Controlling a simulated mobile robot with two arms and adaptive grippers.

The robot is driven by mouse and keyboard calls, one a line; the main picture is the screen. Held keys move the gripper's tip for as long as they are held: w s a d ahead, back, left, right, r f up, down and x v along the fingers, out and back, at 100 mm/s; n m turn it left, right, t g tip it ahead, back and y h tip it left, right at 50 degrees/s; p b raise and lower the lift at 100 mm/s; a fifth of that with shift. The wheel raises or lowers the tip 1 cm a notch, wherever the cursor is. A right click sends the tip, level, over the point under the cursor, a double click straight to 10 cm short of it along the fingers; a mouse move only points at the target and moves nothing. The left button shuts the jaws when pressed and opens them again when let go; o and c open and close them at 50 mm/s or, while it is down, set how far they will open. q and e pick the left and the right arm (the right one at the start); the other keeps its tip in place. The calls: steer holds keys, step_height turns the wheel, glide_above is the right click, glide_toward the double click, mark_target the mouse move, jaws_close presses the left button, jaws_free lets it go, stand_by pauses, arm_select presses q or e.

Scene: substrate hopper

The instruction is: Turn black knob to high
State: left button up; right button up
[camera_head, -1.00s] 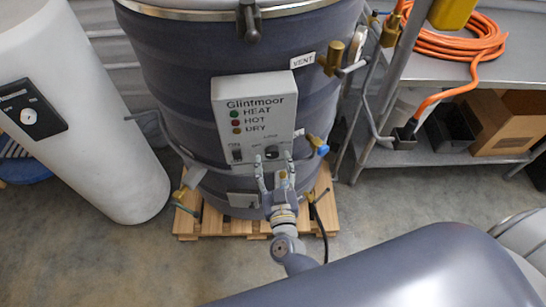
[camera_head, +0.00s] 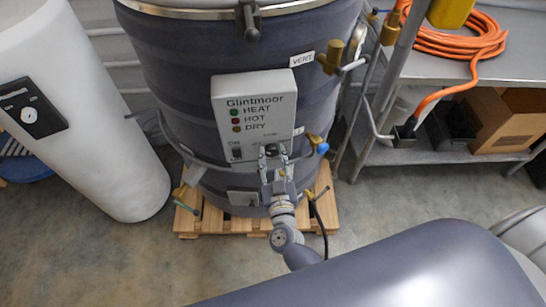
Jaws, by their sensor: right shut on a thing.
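The black knob (camera_head: 271,150) sits low on the right of the grey Glintmoor control panel (camera_head: 252,90), on the front of the dark hopper. My right gripper (camera_head: 272,153) reaches up to it from below, with one finger on each side of the knob, shut on it. The fingers hide part of the knob and the markings around it, so its setting cannot be read. A black switch (camera_head: 237,154) is at the panel's lower left. My left gripper is not in view.
The hopper (camera_head: 175,75) stands on a wooden pallet (camera_head: 212,222). A brass valve with a blue end (camera_head: 322,148) is close to the right of the knob. A white tank (camera_head: 75,110) stands left. A steel bench (camera_head: 465,75) with an orange hose (camera_head: 450,45) is right.

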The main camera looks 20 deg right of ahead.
steer(key=shift+m, duration=0.3)
steer(key=m, duration=0.4)
steer(key=shift+m, duration=0.4)
steer(key=m, duration=0.3)
steer(key=shift+m+b, duration=0.4)
steer(key=m, duration=0.2)
steer(key=shift+m+b, duration=0.3)
steer(key=m+b, duration=0.1)
steer(key=m, duration=0.4)
steer(key=shift+m+b, duration=0.3)
steer(key=shift+b, duration=0.1)
steer(key=m+b, duration=0.2)
steer(key=m, duration=0.4)
steer(key=shift+m, duration=0.3)
steer(key=o, duration=1.1)
steer(key=shift+c, duration=0.2)
